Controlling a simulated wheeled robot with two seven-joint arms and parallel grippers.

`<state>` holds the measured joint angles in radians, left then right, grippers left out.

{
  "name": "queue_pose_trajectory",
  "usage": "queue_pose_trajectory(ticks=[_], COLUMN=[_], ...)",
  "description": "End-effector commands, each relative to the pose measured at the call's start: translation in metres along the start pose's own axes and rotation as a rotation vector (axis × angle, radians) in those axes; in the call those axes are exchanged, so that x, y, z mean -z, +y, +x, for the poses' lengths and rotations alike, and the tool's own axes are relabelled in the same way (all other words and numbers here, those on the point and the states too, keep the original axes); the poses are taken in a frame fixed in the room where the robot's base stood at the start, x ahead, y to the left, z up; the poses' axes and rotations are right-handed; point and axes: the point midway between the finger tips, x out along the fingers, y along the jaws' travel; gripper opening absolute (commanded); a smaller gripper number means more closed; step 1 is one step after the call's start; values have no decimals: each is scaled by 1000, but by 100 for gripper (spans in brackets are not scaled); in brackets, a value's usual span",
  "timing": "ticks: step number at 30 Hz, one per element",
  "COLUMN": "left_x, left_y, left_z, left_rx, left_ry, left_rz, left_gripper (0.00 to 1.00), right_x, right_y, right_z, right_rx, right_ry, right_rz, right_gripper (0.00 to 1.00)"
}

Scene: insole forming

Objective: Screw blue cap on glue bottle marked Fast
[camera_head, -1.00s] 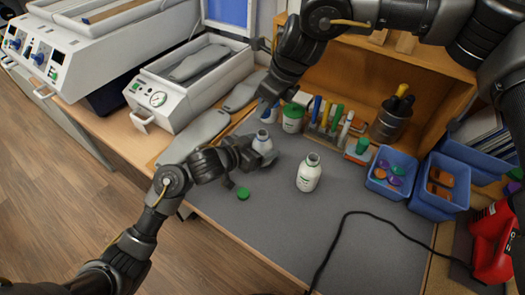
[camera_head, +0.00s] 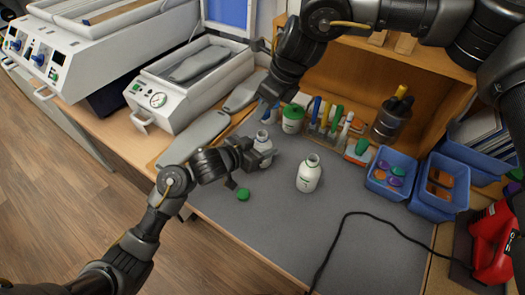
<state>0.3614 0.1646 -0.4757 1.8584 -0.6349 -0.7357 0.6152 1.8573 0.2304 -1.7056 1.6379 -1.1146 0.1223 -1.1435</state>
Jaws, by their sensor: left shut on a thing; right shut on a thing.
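My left gripper (camera_head: 255,158) is shut on a white glue bottle (camera_head: 263,144), which stands uncapped on the grey mat. Its label is too small to read and partly hidden by my fingers. My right gripper (camera_head: 267,103) is above and slightly behind this bottle, shut on a small blue cap (camera_head: 268,115) that the fingers mostly hide. The cap looks apart from the bottle's neck. A second white bottle (camera_head: 309,176) with green print stands open on the mat, to the right. A green cap (camera_head: 243,194) lies on the mat in front of my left gripper.
A green-lidded jar (camera_head: 293,118), a rack of pens and tools (camera_head: 329,125) and a dark cup (camera_head: 390,122) stand at the back. Blue bins (camera_head: 388,190) are at right. A black cable (camera_head: 335,235) crosses the mat. The mat's front middle is clear.

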Motion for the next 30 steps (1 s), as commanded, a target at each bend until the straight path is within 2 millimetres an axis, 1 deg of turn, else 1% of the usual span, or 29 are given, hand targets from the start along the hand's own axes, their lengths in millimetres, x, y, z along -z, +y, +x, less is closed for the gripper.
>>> queue_pose_trajectory(ticks=[2, 9, 12, 30], left_x=[0, 0, 0, 0], left_y=[0, 0, 0, 0], left_z=[0, 0, 0, 0], left_rx=[0, 0, 0, 0], left_ry=[0, 0, 0, 0], left_rz=[0, 0, 0, 0], left_gripper=[12, 12, 12, 12], right_x=[2, 13, 16, 16], right_y=[0, 1, 0, 0], right_z=[5, 37, 44, 47], right_rx=[-2, -4, -1, -1], right_ry=[0, -11, -16, -17], right_rz=[1, 1, 0, 0], right_gripper=[10, 10, 10, 10])
